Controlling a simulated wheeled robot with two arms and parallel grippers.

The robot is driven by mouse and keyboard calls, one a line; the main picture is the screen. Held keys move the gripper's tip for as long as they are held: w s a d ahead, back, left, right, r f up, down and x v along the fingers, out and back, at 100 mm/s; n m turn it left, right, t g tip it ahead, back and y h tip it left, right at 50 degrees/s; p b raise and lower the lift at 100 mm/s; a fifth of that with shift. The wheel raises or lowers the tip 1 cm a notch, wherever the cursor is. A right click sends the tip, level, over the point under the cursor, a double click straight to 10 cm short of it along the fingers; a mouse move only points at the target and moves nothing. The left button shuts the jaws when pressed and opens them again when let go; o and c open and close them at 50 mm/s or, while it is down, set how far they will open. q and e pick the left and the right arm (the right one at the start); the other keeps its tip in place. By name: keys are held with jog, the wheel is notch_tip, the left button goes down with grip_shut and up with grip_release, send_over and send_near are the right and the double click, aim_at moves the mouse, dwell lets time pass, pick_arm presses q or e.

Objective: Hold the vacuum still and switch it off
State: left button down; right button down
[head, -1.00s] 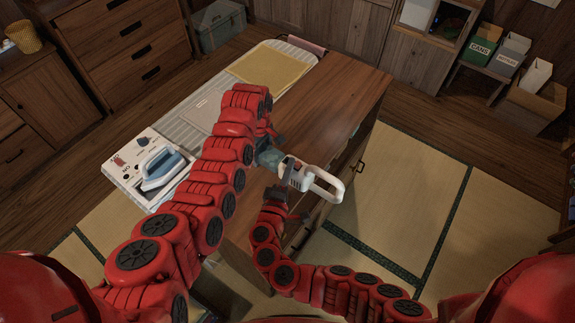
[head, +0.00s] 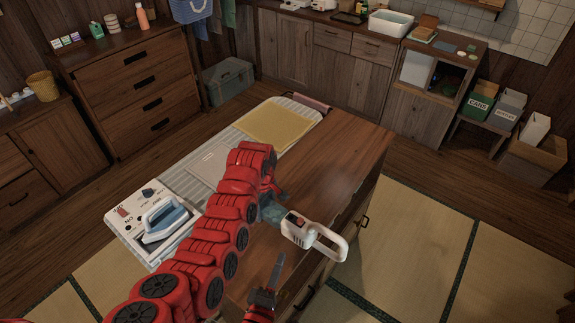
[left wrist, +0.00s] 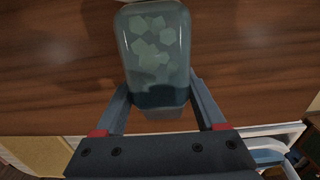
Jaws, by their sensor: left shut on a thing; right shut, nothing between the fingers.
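The handheld vacuum has a white body and loop handle (head: 314,236), a red switch (head: 296,218) on top and a translucent blue-grey dust cup (head: 272,209). It is above the wooden counter, with its handle toward the right edge. My left gripper (head: 270,198) is shut on the vacuum at the dust cup. In the left wrist view the fingers (left wrist: 158,112) flank the cup (left wrist: 155,50), which has pale pieces inside. My right gripper (head: 278,264) is shut and empty, in front of and below the vacuum, apart from it.
Drawers (head: 135,85) and bins (head: 478,106) stand behind. Tatami (head: 410,240) at right is clear.

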pick_arm(q)
grip_release()
jog(key=shift+r, duration=0.1)
